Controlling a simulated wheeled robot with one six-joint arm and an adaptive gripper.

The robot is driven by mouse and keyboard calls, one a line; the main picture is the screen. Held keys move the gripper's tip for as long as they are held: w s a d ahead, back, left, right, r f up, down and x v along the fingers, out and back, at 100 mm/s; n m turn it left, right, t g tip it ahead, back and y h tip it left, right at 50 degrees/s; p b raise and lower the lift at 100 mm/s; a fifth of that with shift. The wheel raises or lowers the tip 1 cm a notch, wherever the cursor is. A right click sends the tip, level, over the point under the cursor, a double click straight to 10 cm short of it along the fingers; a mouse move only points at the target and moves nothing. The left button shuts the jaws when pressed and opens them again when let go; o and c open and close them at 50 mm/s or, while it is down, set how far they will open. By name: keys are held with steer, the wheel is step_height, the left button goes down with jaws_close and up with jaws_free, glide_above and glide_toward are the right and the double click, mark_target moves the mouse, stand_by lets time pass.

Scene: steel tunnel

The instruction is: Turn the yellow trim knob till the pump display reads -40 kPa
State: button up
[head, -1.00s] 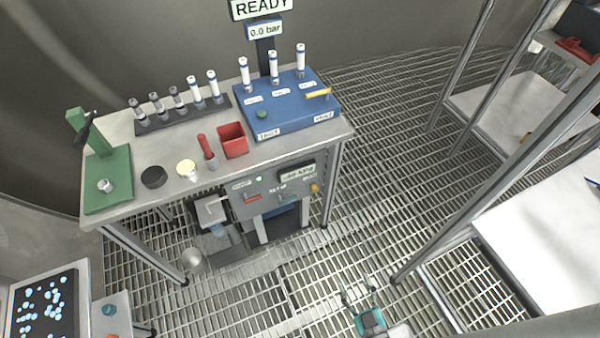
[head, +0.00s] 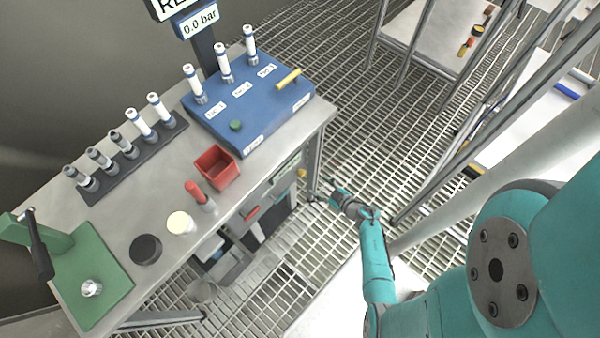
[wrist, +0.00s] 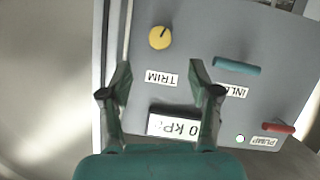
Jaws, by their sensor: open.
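The yellow trim knob (wrist: 159,37) is a round dial with a dark pointer mark on the grey pump panel, near the TRIM label (wrist: 162,79). It also shows small at the panel edge in the head view (head: 302,173). My gripper (wrist: 160,76) is open and empty, its fingertips apart over the panel, short of the knob in the picture. In the head view my gripper (head: 321,192) is beside the bench's right front leg. The pump display (wrist: 176,127) lies between my fingers; "0 kP" is legible, the rest is hidden or unclear.
A teal inlet handle (wrist: 237,66) and a red pump handle (wrist: 277,125) stick out right of the knob in the wrist view. A small light (wrist: 240,139) glows by the pump label. Above the panel is the steel bench (head: 150,205).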

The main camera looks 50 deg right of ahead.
mark_target(304, 175)
steer(key=x, duration=0.9)
steer(key=shift+w+f, duration=0.1)
steer(key=shift+w, duration=0.25)
steer(key=c, duration=1.2)
